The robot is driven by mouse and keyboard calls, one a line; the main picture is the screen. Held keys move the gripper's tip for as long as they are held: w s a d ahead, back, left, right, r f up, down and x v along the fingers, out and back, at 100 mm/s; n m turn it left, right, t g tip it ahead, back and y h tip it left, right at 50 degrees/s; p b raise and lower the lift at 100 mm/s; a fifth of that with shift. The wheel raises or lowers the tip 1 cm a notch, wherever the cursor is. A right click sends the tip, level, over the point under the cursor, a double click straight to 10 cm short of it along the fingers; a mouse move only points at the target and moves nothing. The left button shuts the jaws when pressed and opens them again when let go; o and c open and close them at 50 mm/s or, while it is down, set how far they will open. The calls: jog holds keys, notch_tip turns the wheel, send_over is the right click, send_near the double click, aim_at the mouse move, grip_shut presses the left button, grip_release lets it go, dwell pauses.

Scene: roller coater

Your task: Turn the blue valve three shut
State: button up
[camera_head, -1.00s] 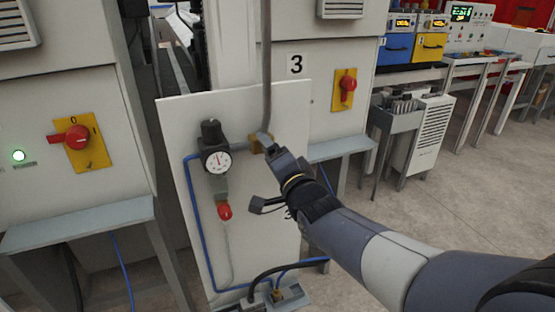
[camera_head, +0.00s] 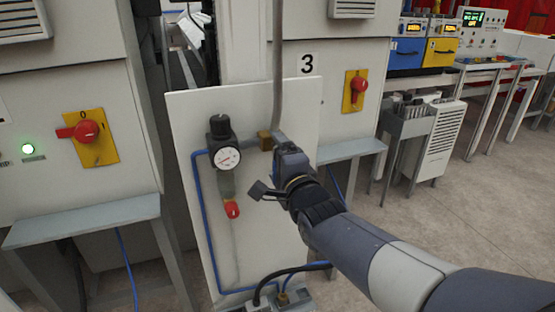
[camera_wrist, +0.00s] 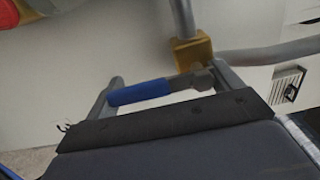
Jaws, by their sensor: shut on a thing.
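The blue valve handle (camera_wrist: 140,93) shows in the wrist view, joined by a metal stem to a brass valve body (camera_wrist: 193,50) on a grey pipe. My gripper (camera_wrist: 170,82) is shut on the handle, which lies lengthwise across the gap, its ends near the two fingers. In the head view, the brass body (camera_head: 265,140) sits at the pipe bend on a white panel (camera_head: 296,105), under the number 3. My gripper (camera_head: 281,143) is just right of it there and hides the handle.
A pressure gauge (camera_head: 227,158) with a red-ended fitting (camera_head: 232,209) below is left of the valve. A blue hose (camera_head: 207,235) runs down the panel. A red rotary switch on a yellow plate (camera_head: 355,92) is to the right. Open floor (camera_head: 455,220) lies right.

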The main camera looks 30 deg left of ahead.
jog(key=o, duration=1.2)
jog(key=b+v, duration=0.1)
jog(key=v, duration=0.9)
jog(key=shift+s+d, duration=0.25)
jog(key=shift+s, duration=0.1)
jog(key=shift+w, duration=0.1)
jog(key=shift+p+x, duration=0.55)
jog(key=shift+x, duration=4.8)
